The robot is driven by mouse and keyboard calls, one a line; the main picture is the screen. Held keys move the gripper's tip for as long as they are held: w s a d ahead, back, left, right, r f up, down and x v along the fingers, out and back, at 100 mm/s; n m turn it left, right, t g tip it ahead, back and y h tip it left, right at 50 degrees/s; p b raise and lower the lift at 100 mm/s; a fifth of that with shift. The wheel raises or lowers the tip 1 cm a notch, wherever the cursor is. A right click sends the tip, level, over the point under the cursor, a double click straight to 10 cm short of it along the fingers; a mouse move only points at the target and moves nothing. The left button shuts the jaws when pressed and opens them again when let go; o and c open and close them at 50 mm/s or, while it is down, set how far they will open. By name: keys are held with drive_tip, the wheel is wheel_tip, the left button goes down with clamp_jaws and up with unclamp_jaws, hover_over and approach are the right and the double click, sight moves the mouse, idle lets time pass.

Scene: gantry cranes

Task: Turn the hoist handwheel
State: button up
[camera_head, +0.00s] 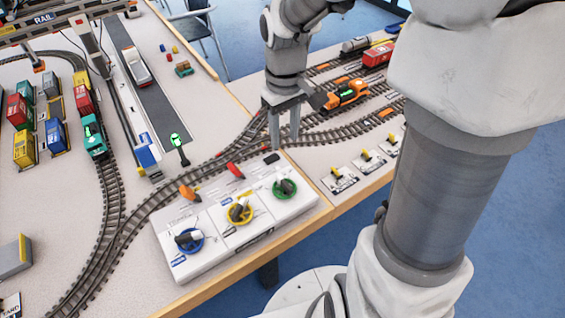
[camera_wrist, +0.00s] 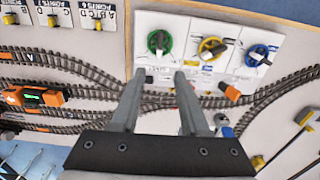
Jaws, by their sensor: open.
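A white control box (camera_head: 213,262) at the table's front edge carries three handwheels in a row. They are a blue wheel (camera_head: 189,240), a yellow wheel (camera_head: 240,211) and a green wheel (camera_head: 284,188), each with a dark and pale grip across it. I cannot read which one is labelled hoist. In the wrist view the green wheel (camera_wrist: 159,42) is just beyond my fingertips, with the yellow wheel (camera_wrist: 211,48) and blue wheel (camera_wrist: 259,56) to its right. My gripper (camera_head: 283,138) is open and empty, pointing down over the track behind the box; its fingers also show in the wrist view (camera_wrist: 160,76).
An orange lever (camera_head: 188,192) and a red lever (camera_head: 235,170) stand along the box's back edge. A signal with a green light (camera_head: 176,141) stands behind. An orange locomotive (camera_head: 346,94) is right of my gripper. Small yellow point switches (camera_head: 366,155) line the right table edge.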

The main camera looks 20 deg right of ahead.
sight(284, 181)
wheel_tip(284, 181, down, 16)
drive_tip(key=b, duration=0.3)
drive_tip(key=shift+b, duration=0.3)
clamp_jaws()
